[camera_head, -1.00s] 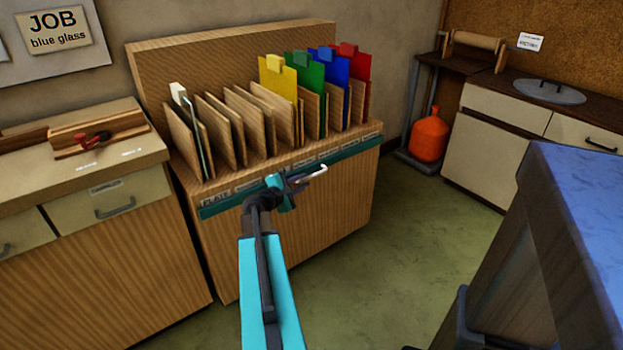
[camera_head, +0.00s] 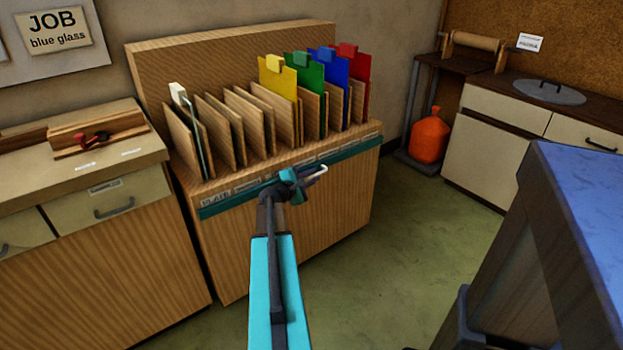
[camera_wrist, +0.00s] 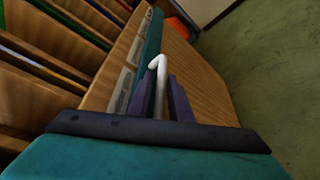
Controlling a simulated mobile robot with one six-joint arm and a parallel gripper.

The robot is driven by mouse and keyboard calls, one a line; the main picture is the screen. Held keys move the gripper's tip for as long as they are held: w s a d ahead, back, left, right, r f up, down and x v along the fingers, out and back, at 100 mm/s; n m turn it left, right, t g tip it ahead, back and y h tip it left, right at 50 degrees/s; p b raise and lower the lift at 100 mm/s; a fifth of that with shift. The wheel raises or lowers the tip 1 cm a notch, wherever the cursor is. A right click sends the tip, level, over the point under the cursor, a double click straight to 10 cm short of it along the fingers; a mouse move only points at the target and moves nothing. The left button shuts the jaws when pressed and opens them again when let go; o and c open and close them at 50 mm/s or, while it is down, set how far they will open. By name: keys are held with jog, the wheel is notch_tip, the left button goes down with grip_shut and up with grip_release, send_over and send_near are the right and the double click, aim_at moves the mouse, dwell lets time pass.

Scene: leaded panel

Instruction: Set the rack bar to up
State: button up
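The rack bar (camera_head: 347,152) is a teal strip across the front of the wooden rack (camera_head: 310,226), below the slots, with pale labels above it. It also shows in the wrist view (camera_wrist: 153,38). A white bent handle (camera_head: 322,171) stands out from the front of the bar. My gripper (camera_head: 306,179) is at this handle, in front of the bar. In the wrist view, the handle (camera_wrist: 158,75) lies between my two dark fingers (camera_wrist: 162,95), which look slightly apart from it. The handle's lower end is hidden by my gripper.
The rack holds a clear sheet with a white tab (camera_head: 178,92) and yellow (camera_head: 279,85), green (camera_head: 305,80), blue (camera_head: 333,75) and red (camera_head: 357,70) sheets. A cabinet (camera_head: 95,240) stands left. A blue-topped bench (camera_head: 590,190) is at right. Green floor is clear between.

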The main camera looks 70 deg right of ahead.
jog(key=shift+c, duration=0.2)
grip_shut()
notch_tip(320, 180, up, 12)
jog(key=p, duration=0.5)
jog(key=shift+w+d, duration=0.1)
jog(key=shift+c, duration=0.4)
grip_release()
jog(key=shift+o, duration=0.6)
